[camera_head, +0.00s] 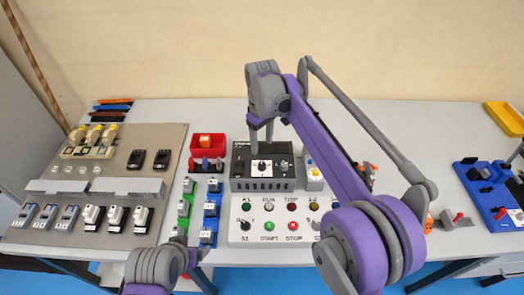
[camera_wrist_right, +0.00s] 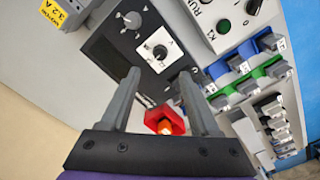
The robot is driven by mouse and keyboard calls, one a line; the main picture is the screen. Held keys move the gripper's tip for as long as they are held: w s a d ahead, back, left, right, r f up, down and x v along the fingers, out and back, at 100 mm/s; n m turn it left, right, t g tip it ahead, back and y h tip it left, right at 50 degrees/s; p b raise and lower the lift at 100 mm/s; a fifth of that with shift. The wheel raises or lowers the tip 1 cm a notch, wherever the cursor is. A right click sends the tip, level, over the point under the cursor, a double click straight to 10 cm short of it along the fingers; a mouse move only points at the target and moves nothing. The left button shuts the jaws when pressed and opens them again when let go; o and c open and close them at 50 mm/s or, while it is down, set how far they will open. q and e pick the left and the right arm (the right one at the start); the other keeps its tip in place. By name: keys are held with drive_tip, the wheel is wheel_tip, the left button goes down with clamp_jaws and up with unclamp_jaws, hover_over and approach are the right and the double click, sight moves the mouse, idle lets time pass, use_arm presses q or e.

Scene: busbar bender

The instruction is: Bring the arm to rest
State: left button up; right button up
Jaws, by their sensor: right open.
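My right gripper (camera_head: 262,137) hangs above the back of the black device with a dial (camera_head: 262,173), fingers pointing down. In the right wrist view the gripper (camera_wrist_right: 160,74) is open, with its two grey fingers well apart and nothing held between them. The black device (camera_wrist_right: 120,45) shows beyond the fingertips there. My right arm reaches in from the lower right across the bench. A grey and purple part of my left arm (camera_head: 155,266) shows at the bottom left. Its fingers do not show clearly, so I cannot tell their state.
A control box with buttons (camera_head: 247,239) stands before the black device. A red bin (camera_head: 208,141) is to its left, near green and blue rails with small parts. A panel with several devices (camera_head: 120,160) lies left. A blue fixture (camera_head: 480,190) and yellow tray (camera_head: 505,117) are right.

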drive_tip(key=shift+r, duration=0.75)
drive_tip(key=s+d+m+t, duration=0.3)
drive_tip(key=s+d+m, duration=0.2)
drive_tip(key=s+d, duration=0.8)
drive_tip(key=s+d+f+m+t, duration=0.1)
drive_tip(key=s+f, duration=0.3)
drive_tip(key=s, duration=0.4)
drive_tip(key=s+d+f+m+t, duration=0.1)
drive_tip(key=s+d+f+m, duration=0.2)
drive_tip(key=s+f, duration=0.2)
drive_tip(key=s, duration=0.3)
drive_tip(key=shift+d+f, duration=0.15)
drive_tip(key=shift+d, duration=0.2)
drive_tip(key=shift+c, duration=0.3)
